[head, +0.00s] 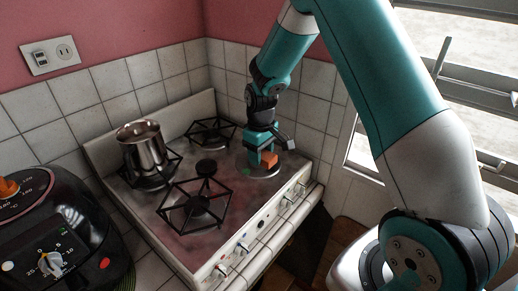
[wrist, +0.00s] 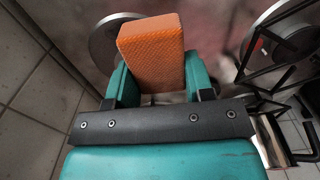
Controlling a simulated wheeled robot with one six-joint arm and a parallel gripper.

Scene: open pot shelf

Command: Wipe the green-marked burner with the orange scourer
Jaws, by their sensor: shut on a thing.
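My gripper (head: 262,158) is at the right side of the stove, low over a round pale burner plate (head: 250,173). It is shut on the orange scourer (head: 269,159), a small block that also fills the space between the teal fingers in the wrist view (wrist: 153,55). A small green mark (head: 245,171) shows on the left part of this burner plate. In the wrist view the rim of a round metal plate (wrist: 104,40) shows behind the scourer. I cannot tell whether the scourer touches the burner.
A steel pot (head: 142,146) stands on the back-left burner. Black pan supports cover the front-left burner (head: 198,206) and the back burner (head: 212,133). Tiled walls close in the back and right. A dark round appliance (head: 62,240) is at the left front.

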